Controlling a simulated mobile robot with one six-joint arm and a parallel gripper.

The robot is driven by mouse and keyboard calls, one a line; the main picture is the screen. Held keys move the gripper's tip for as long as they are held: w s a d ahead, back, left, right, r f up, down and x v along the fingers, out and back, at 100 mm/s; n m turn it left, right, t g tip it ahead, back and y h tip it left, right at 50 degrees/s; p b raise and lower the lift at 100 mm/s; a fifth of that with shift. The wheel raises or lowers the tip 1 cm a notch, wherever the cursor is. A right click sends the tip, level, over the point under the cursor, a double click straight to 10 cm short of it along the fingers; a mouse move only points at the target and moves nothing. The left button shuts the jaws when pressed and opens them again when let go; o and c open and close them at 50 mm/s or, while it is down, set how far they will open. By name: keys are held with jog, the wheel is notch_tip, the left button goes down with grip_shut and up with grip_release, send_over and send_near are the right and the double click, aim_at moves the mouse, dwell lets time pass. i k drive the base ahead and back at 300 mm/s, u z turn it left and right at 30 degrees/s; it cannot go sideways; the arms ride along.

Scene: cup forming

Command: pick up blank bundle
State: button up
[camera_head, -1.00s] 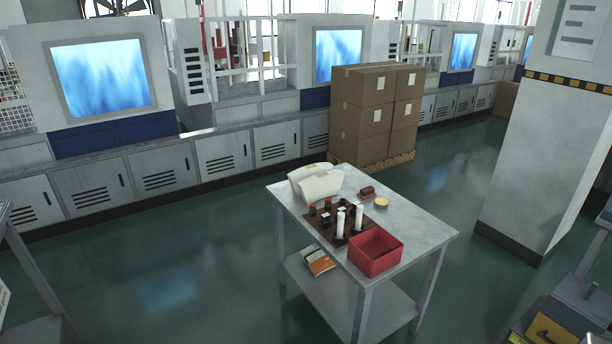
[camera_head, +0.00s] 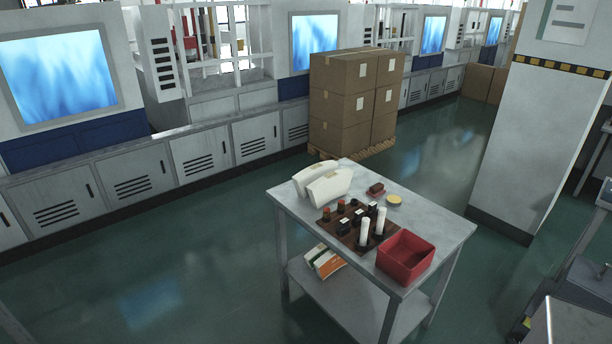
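Two white curved pieces, which look like the blank bundle (camera_head: 328,186), lie side by side on the far left part of a grey metal table (camera_head: 437,226). One partly hides the other. My gripper is not in view, and nothing is seen touching the white pieces.
On the table are a brown tray (camera_head: 339,222) with several small bottles and white cylinders, a red bin (camera_head: 405,257), a brown block (camera_head: 376,189) and a yellow round item (camera_head: 394,199). Stacked cartons (camera_head: 345,104) and a pillar (camera_head: 528,130) stand behind. Floor left of the table is clear.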

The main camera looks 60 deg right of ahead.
aim_at(303, 178)
jog(key=z, duration=0.1)
jog(key=i, duration=1.05)
jog(key=z, duration=0.05)
